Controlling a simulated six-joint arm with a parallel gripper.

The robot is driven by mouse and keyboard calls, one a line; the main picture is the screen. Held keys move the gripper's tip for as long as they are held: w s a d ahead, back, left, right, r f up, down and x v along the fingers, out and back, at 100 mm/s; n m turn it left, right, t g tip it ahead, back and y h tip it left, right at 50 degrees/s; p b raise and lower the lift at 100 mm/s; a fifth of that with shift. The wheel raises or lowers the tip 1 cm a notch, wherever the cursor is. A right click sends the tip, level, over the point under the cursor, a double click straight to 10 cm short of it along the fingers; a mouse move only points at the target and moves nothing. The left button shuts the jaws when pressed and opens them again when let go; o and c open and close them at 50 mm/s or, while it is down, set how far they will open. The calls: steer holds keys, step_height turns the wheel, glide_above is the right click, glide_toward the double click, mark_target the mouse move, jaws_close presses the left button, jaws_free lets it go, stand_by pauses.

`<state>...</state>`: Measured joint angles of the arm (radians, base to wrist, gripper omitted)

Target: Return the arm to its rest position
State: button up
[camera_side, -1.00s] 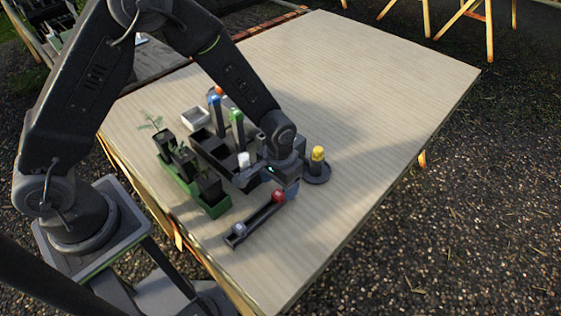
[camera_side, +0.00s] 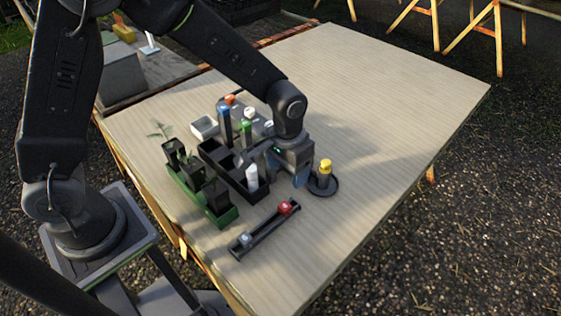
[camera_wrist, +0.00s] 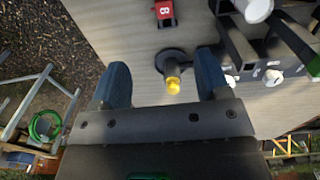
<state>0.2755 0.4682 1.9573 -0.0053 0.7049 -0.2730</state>
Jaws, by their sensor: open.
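My gripper (camera_side: 300,178) is above the table (camera_side: 400,105), just left of a yellow-topped tube on a round dark base. In the wrist view my gripper (camera_wrist: 162,90) shows two blue fingers spread apart with nothing held between them. The yellow-topped tube (camera_side: 325,172) stands upright in its dark round base (camera_side: 326,189). The arm is still reaching out over the table, bent at the elbow.
A dark rack (camera_side: 215,160) with blue-, green- and white-capped tubes stands left of my gripper. A green tray (camera_side: 226,217) with black pots is further left. A narrow dark holder (camera_side: 262,232) with a red and a white cap lies in front. The table's right side is clear.

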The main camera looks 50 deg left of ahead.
steer(key=s+a+r+t, duration=0.2)
steer(key=s+a+r, duration=0.3)
steer(key=s+r, duration=0.3)
steer(key=s+a+r+t, duration=0.3)
steer(key=s+a+r, duration=0.3)
steer(key=s+r, duration=0.3)
step_height(320, 180, up, 2)
steer(key=shift+r, duration=0.2)
steer(key=shift+s, duration=0.1)
